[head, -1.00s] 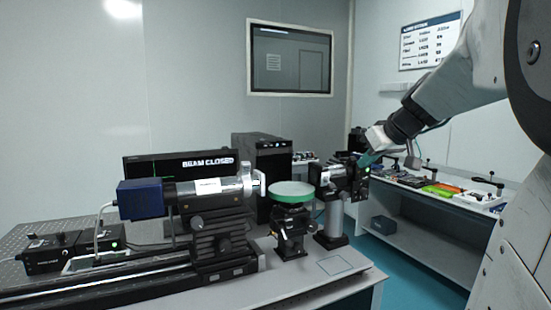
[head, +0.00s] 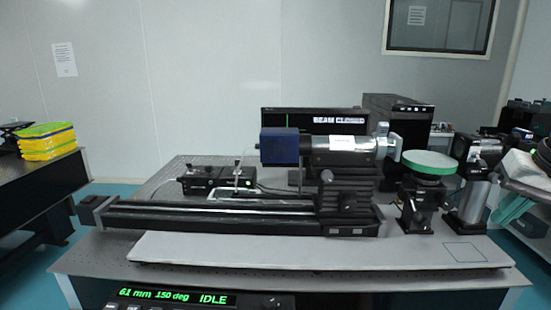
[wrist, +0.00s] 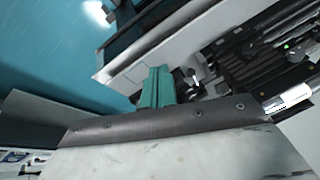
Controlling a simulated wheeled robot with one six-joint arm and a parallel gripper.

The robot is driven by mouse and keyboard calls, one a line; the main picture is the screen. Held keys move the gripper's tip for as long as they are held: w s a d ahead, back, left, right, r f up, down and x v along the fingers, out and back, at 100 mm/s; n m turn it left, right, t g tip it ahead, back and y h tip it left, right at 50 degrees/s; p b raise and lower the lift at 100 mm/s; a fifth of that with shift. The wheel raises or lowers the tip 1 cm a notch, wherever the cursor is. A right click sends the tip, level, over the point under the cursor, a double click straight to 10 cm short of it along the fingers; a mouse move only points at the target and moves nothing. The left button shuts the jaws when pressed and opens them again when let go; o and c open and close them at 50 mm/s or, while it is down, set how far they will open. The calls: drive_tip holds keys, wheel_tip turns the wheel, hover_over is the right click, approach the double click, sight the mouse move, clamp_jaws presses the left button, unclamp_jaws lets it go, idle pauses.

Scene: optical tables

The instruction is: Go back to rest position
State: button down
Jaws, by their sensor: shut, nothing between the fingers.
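My gripper (head: 512,210) shows at the right edge of the head view, its teal fingers beside the post of the rightmost black mount (head: 474,180); I cannot tell the gap between them. In the wrist view the teal fingers (wrist: 157,88) are closed together with nothing between them. They point over the edge of the optical table, with teal floor to the left. Most of my arm lies outside the head view.
The optical table (head: 90,262) bears a long rail with a blue-ended cylinder (head: 280,147), a green-rimmed round stage (head: 428,162) and a screen reading "BEAM CLOSED" (head: 338,120). A side table with yellow trays (head: 45,142) stands left.

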drive_tip(key=s+a+f+n+g, duration=0.1)
drive_tip(key=s+a+f+n, duration=0.1)
drive_tip(key=s+a, duration=0.3)
drive_tip(key=s+a+f+n+g+h, duration=0.1)
drive_tip(key=s+a+f, duration=0.4)
drive_tip(key=a, duration=0.6)
drive_tip(key=shift+s+n+g, duration=0.4)
drive_tip(key=shift+n+g, duration=0.1)
drive_tip(key=shift+n, duration=0.6)
